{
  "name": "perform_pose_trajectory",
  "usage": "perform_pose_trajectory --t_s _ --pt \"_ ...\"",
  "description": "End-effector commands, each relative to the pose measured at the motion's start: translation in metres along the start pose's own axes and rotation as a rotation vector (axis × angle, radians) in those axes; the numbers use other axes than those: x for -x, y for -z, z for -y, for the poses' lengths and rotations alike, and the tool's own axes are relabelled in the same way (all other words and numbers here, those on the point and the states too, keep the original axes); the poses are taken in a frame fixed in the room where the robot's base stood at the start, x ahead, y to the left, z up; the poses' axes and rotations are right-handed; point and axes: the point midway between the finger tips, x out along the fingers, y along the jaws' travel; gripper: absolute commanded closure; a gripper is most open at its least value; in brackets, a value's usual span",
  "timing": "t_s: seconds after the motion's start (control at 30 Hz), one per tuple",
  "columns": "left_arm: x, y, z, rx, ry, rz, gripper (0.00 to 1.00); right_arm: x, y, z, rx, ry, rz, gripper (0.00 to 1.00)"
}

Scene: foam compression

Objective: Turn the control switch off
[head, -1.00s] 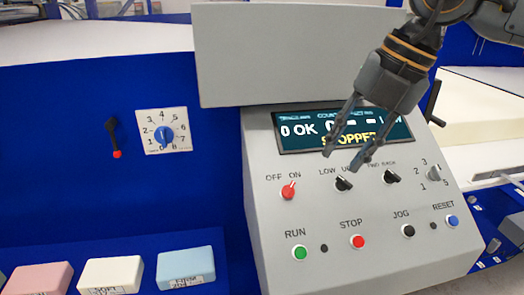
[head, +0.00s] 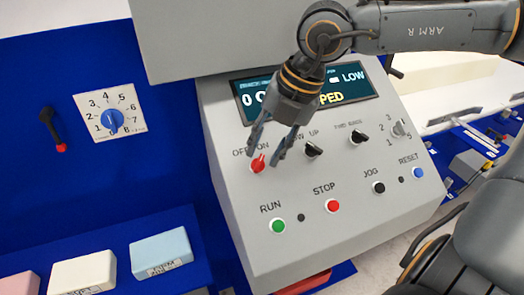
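The control switch is a red rotary knob (head: 258,163) under the OFF ON label on the sloped grey control panel (head: 330,240). Its pointer tips up and to the right, toward ON. My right gripper (head: 262,147) hangs over the panel from the upper right, its two fingers apart and empty. Its fingertips appear close to the red knob, one on each side in the picture; I cannot tell whether they touch it. The display (head: 354,86) above is partly hidden by the gripper. My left gripper is not in view.
Black knobs (head: 313,149) sit to the right of the switch. Below are a green RUN button (head: 278,226), a red STOP button (head: 332,205) and a blue RESET button (head: 418,173). A blue dial (head: 112,121) and foam blocks (head: 161,254) are on the left.

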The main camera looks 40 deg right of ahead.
Motion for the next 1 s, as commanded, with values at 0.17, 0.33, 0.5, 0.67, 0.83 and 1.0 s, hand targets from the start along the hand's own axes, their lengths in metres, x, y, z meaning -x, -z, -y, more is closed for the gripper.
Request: perform_pose_trajectory --t_s 0.17,0.33,0.5,0.67,0.83,1.0 --pt "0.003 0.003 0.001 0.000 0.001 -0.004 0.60 -0.019 0.000 0.000 0.000 0.002 0.000 0.68" --pt "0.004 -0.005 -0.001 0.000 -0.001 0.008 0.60 -0.025 0.000 0.000 0.000 0.000 0.000 0.68" --pt "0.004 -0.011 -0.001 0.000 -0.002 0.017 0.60 -0.025 0.000 0.000 0.000 -0.001 0.001 0.68" --pt "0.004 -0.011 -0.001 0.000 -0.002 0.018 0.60 -0.025 0.000 0.000 0.000 -0.001 0.001 0.91" --pt "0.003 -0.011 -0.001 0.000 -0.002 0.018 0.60 -0.025 0.000 0.000 0.001 0.000 0.001 1.00" --pt "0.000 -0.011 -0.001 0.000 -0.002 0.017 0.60 -0.026 -0.001 0.000 0.017 0.008 0.002 1.00"
